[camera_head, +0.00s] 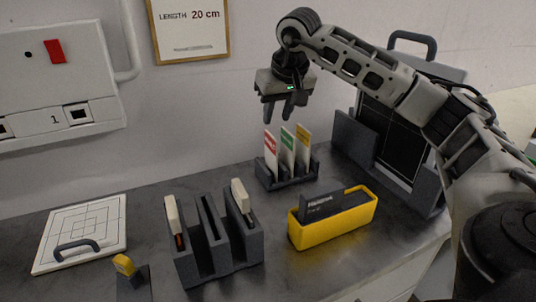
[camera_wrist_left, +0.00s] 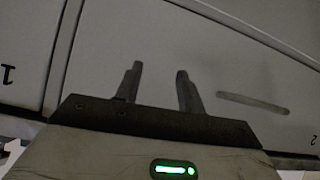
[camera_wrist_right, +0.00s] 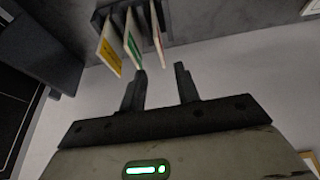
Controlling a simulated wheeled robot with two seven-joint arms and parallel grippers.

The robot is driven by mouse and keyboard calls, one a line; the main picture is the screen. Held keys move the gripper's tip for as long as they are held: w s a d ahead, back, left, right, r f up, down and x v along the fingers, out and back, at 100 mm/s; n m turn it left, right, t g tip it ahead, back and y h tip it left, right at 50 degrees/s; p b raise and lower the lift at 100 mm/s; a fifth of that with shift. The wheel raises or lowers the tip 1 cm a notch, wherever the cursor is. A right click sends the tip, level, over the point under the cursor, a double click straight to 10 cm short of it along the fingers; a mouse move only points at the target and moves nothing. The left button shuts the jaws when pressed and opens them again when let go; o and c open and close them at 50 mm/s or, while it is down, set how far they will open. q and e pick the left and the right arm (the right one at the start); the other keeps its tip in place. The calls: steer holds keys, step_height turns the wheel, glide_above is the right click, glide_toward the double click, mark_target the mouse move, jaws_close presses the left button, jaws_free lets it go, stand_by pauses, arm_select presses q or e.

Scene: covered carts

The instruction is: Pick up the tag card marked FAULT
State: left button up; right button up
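Three tag cards stand upright in a dark slotted rack (camera_head: 288,180) on the counter: a red-and-white card (camera_head: 270,144), a green-and-white card (camera_head: 287,146) and a yellow-and-white card (camera_head: 303,146). Their lettering is too small to read, so I cannot tell which says FAULT. My right gripper (camera_head: 284,112) hangs above the rack, open and empty. In the right wrist view its fingertips (camera_wrist_right: 160,70) are apart, with the yellow card (camera_wrist_right: 109,55), green card (camera_wrist_right: 133,45) and red card (camera_wrist_right: 158,30) beyond them. My left gripper (camera_wrist_left: 160,68) is open and empty, facing a pale panelled surface.
A yellow bin (camera_head: 333,223) holding a dark labelled box (camera_head: 322,205) stands in front of the card rack. A grey slotted holder (camera_head: 226,240) stands to its left. A white gridded board (camera_head: 82,220) lies at far left. A dark panel stand (camera_head: 350,137) rises on the right.

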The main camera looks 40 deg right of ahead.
mark_target(271, 136)
steer(key=x, duration=1)
steer(key=shift+w+f+p, duration=0.1)
steer(key=shift+f+p, duration=0.25)
steer(key=shift+p, duration=0.05)
jaws_close()
